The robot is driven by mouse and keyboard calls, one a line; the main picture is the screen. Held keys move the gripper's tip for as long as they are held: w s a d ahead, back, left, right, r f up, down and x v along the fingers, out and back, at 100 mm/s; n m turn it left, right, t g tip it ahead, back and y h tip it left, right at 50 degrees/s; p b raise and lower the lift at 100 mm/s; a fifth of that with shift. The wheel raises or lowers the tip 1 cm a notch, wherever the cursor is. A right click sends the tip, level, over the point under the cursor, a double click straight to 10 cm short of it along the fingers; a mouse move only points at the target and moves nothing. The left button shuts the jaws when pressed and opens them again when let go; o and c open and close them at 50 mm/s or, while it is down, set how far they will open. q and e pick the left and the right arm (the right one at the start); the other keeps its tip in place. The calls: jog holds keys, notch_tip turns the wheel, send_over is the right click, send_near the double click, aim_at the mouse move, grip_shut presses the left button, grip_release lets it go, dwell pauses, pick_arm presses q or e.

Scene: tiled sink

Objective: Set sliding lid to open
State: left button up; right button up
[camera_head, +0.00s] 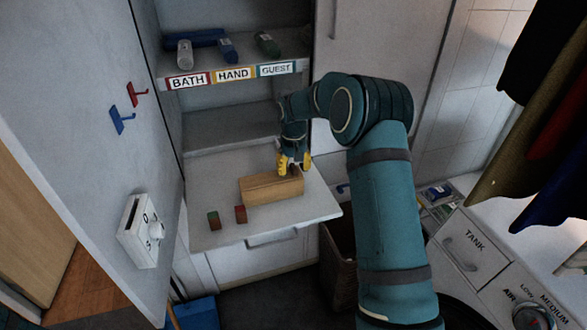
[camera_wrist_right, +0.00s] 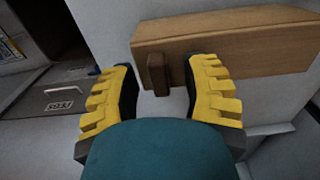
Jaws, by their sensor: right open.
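A light wooden box (camera_head: 270,190) sits on the pull-out shelf, and its wood also shows in the right wrist view (camera_wrist_right: 240,45). I cannot make out the sliding lid as a part separate from the box. A small dark brown block-like handle (camera_wrist_right: 158,75) sticks out from the wood. My right gripper (camera_head: 293,166) is at the box's far right end, with yellow fingers pointing down. In the wrist view the right gripper (camera_wrist_right: 161,70) is open, with the handle between its fingers and a gap on each side. My left gripper is not in view.
Above is a shelf edge labelled BATH, HAND, GUEST (camera_head: 235,74).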

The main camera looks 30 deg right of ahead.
aim_at(256, 180)
grip_shut()
dwell(0.3)
jog(key=a, duration=0.3)
jog(key=w+a+p, duration=0.1)
jog(key=a, duration=0.3)
jog(key=w+a, duration=0.1)
jog(key=a, duration=0.3)
jog(key=shift+w+a+f+p, duration=0.1)
jog(key=shift+w+f+p, duration=0.05)
jog(key=shift+w+p, duration=0.15)
grip_release()
